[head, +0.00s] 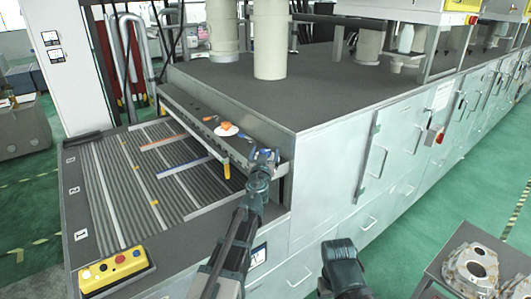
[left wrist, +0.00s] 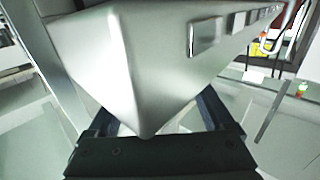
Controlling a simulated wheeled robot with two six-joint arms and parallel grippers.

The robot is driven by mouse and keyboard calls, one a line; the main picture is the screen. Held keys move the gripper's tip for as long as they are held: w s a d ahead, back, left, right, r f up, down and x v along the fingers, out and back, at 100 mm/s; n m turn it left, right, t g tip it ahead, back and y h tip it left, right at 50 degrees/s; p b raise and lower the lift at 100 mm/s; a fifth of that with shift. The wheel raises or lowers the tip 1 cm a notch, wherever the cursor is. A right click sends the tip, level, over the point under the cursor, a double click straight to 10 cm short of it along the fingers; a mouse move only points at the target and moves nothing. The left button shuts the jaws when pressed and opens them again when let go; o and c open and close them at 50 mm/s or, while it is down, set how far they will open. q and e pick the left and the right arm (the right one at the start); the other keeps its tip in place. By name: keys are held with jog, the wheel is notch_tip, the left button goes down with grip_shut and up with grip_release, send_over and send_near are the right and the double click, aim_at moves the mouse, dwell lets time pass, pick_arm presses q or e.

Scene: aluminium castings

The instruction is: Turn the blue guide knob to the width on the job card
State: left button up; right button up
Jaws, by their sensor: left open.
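My left gripper (head: 265,156) is open at the right end of the grey ledge (head: 190,118) above the ribbed infeed belt. Small blue parts (head: 243,136) show just left of its fingers; I cannot tell which of them is the blue guide knob, and the gripper hides part of this spot. An orange knob (head: 227,127) sits on a white disc farther left on the ledge. A blue guide strip (head: 185,167) lies over the belt. In the left wrist view a large pale metal corner (left wrist: 140,80) fills the space ahead of the dark fingers; no knob is visible there.
A white card with a blue edge (head: 259,255) is on the front panel beside my left arm. A yellow button box (head: 114,268) stands at the front left. A table with castings (head: 474,265) is at the lower right.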

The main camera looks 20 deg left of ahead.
pick_arm(q)
grip_shut()
jog(key=shift+d+n+y, duration=0.1)
jog(key=shift+n+y, duration=0.3)
jog(key=shift+y, duration=0.2)
jog(key=n+g+y, duration=0.1)
jog(key=n+y, duration=0.1)
jog(key=y, duration=0.1)
jog(key=shift+w, duration=0.1)
jog(key=n+g+y, duration=0.3)
jog(key=y, duration=0.1)
jog(key=shift+n+y, duration=0.3)
jog(key=shift+y, duration=0.1)
jog(key=shift+a+n+g+y, duration=0.2)
jog(key=shift+n+g+y, duration=1.7)
jog(key=shift+g, duration=0.5)
jog(key=shift+s, duration=0.25)
